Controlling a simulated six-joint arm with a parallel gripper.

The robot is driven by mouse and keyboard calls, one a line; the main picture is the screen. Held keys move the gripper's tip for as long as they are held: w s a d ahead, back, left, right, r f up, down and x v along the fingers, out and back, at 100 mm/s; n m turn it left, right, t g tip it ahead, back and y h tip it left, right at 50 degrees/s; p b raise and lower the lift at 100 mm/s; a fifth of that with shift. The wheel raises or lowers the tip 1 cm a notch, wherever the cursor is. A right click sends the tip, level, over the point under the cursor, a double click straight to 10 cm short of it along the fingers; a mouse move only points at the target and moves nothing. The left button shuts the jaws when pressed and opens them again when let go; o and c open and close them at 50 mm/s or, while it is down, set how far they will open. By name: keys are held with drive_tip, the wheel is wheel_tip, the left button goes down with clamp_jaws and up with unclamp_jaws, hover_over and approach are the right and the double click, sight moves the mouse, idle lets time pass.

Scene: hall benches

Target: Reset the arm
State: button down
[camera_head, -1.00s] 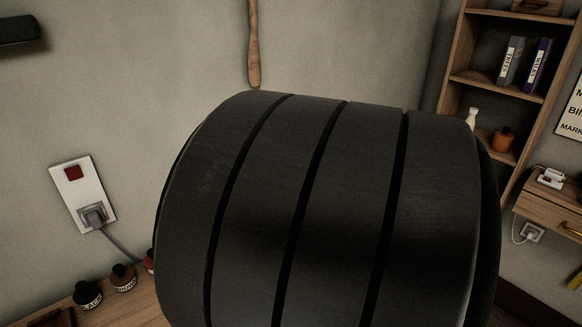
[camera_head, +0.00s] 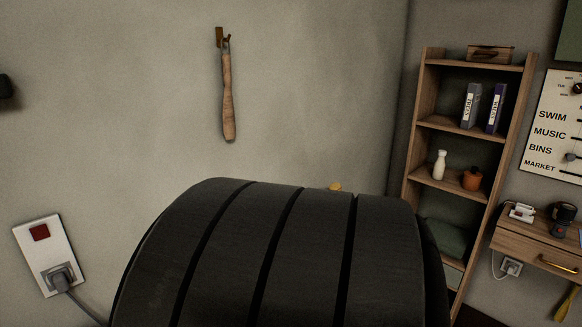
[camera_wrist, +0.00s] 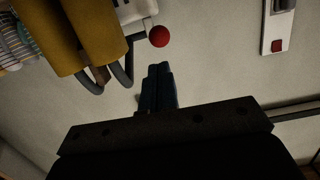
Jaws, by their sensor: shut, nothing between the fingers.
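My gripper (camera_wrist: 158,88) shows in the wrist view, its two dark fingers together in the middle of the picture with nothing between them. It points towards a pale wall. It touches nothing that I can make out. In the head view a large dark grooved cylinder, which looks like part of my own arm, fills the lower middle and hides what is behind it. My gripper does not show in the head view.
In the head view are a wooden-handled tool (camera_head: 228,95) on the wall, a socket plate (camera_head: 45,255), a shelf unit (camera_head: 470,123) and a drawer cabinet (camera_head: 535,249).

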drive_tip(key=r+x, duration=0.1)
drive_tip(key=x, duration=0.5)
drive_tip(key=shift+w+a+h, duration=0.25)
drive_tip(key=shift+a+h, duration=0.05)
